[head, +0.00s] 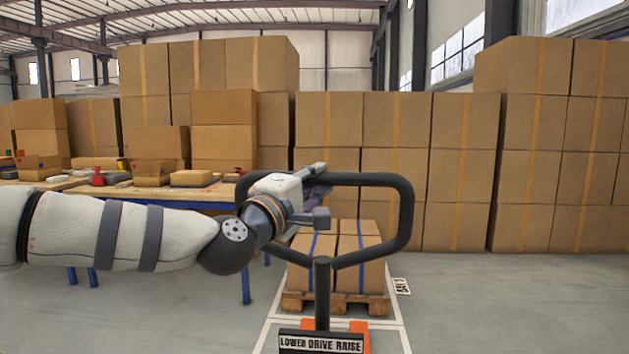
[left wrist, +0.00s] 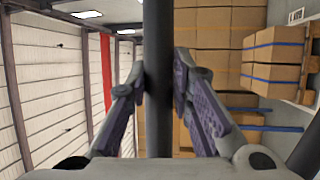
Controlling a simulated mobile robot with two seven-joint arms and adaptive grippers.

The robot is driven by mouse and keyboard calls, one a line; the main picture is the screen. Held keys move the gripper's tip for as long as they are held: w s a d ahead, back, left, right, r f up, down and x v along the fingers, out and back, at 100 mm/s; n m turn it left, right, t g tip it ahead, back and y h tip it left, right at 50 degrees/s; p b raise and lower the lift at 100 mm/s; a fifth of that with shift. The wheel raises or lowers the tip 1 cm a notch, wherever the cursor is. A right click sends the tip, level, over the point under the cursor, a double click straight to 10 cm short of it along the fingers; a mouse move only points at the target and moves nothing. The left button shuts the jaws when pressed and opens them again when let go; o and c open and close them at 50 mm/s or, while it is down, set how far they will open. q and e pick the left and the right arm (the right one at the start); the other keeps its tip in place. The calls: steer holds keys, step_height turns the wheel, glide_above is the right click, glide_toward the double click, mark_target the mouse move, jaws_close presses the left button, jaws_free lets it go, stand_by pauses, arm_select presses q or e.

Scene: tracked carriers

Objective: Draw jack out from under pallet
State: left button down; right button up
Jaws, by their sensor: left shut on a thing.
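The jack's black loop handle (head: 404,205) stands in front of me in the head view, on a dark post (head: 322,285) with a plate (head: 320,343) reading LOWER DRIVE RAISE. My left gripper (head: 318,182) is shut on the handle's upper bar. In the left wrist view the dark bar (left wrist: 158,80) runs between the purple-padded fingers (left wrist: 160,92). Orange parts of the jack (head: 359,328) show at the near side of the wooden pallet (head: 377,306). How far they reach under it is hidden. The pallet carries cartons with blue straps (head: 370,275). My right gripper is out of view.
White floor lines (head: 397,318) border the pallet, with a small floor sign (head: 402,286) at its right. A workbench (head: 190,194) with boxes and tools stands at left. Tall carton stacks (head: 395,130) line the back. The floor at right is clear.

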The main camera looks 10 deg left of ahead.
arm_select(q)
steer(key=shift+r, duration=0.25)
steer(key=c, duration=1.4)
jaws_free()
steer(key=shift+d, duration=0.15)
steer(key=shift+f, duration=0.1)
steer(key=shift+s+a+f, duration=0.15)
steer(key=shift+s+a, duration=0.05)
steer(key=shift+s, duration=0.1)
steer(key=v, duration=1.1)
steer(key=shift+s, duration=0.2)
